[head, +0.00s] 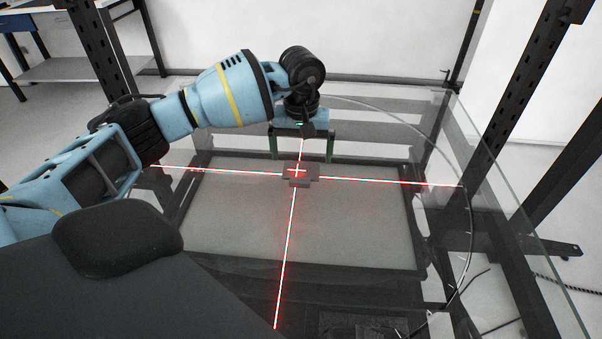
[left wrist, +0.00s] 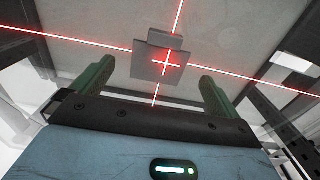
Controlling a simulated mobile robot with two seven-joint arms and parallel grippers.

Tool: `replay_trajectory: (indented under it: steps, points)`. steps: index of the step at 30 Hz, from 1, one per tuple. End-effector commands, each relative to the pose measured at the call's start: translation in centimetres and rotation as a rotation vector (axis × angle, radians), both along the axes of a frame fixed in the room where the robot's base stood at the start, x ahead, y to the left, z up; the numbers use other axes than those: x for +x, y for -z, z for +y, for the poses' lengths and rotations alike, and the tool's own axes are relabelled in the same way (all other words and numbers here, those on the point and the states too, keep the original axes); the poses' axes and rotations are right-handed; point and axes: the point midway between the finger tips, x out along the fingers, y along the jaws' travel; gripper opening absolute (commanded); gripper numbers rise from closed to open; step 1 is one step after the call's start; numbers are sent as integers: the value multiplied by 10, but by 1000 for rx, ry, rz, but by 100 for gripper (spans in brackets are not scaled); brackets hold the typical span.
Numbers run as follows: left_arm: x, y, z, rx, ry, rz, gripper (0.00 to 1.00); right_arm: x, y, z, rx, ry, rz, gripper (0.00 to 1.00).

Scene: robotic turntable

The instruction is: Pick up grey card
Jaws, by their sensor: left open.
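The grey card (head: 299,182) is a small, dark grey, stepped flat piece near the middle of the glass-topped surface. A red laser cross falls on it. In the left wrist view the grey card (left wrist: 148,67) lies ahead, seen between the two green fingers. My left gripper (head: 302,156) points down just behind the card in the head view, its fingers spread wide and empty. It also shows in the left wrist view (left wrist: 156,72). I cannot tell the exact height of the fingertips over the surface. My right gripper is out of view.
The clear glass tabletop (head: 385,125) shows a dark frame and a pale panel (head: 350,235) beneath. Red laser lines cross it. Black upright posts (head: 525,90) stand at the right, with a cable (head: 468,235) along that side. The surface around the card is clear.

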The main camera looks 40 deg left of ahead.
Motion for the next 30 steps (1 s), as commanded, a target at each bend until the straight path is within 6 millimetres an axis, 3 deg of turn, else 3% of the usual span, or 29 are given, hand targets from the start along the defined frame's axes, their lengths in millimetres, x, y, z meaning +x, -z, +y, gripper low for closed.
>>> replay_trajectory:
  steps: [12,21,30]
  points:
    - [0,48,2,1,0,1,100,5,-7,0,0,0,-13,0]
    - [0,51,2,1,0,1,99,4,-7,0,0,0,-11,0]
    - [0,51,2,1,0,1,60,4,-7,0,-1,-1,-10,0]
